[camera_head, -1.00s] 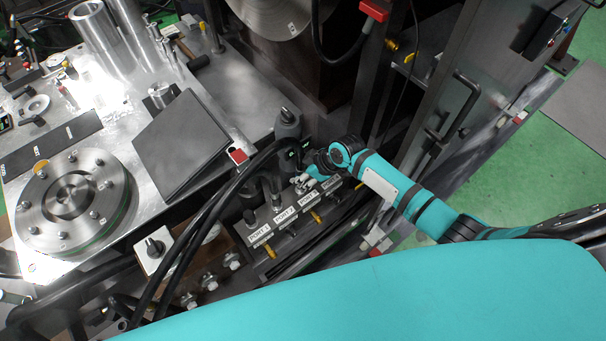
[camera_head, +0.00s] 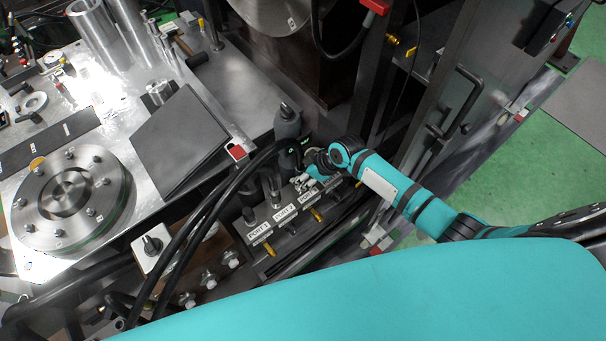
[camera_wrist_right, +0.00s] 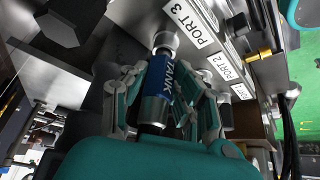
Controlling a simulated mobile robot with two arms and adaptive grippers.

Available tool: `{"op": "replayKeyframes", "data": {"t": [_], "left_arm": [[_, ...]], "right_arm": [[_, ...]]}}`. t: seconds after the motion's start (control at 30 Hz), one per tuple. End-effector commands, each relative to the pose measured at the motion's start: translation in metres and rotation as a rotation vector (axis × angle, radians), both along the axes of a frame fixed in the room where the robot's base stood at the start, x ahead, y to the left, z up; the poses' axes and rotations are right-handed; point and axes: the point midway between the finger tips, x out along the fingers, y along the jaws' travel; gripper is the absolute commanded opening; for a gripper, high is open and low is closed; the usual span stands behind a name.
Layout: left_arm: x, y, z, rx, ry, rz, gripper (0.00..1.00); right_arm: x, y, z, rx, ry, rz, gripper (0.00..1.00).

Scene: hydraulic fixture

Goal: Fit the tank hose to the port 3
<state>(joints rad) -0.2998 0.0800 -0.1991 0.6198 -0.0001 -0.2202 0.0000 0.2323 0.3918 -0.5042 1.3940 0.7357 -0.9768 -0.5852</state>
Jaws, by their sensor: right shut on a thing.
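The tank hose end has a blue sleeve marked TANK (camera_wrist_right: 158,88) in the right wrist view. My right gripper (camera_wrist_right: 160,78) is shut around this sleeve, with fingers on both sides. A round metal fitting (camera_wrist_right: 165,42) shows just beyond the sleeve, beside the PORT 3 label (camera_wrist_right: 190,24). I cannot tell whether the hose is seated on the port. In the head view my right gripper (camera_head: 309,178) is low over the far part of the port block (camera_head: 275,236) and hides the hose end. My left gripper is not in view.
The PORT 2 label (camera_wrist_right: 222,66) is beside PORT 3. Black hoses (camera_head: 205,215) arch past the near side of the block. A dark upright cylinder (camera_head: 288,125) stands close behind my right gripper. A steel flange (camera_head: 68,190) is on the bench at left.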

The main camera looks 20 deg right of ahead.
Motion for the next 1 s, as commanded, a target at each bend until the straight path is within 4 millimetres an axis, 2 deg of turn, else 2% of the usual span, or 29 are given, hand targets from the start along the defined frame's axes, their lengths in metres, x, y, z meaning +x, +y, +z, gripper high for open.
{"op": "replayKeyframes", "data": {"t": [0.4, 1.0], "left_arm": [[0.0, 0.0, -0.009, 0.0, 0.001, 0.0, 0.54], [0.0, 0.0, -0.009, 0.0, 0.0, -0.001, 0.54]], "right_arm": [[0.001, 0.0, -0.011, 0.001, -0.002, 0.0, 0.0], [0.0, 0.0, -0.012, 0.001, -0.001, 0.0, 0.0]]}}
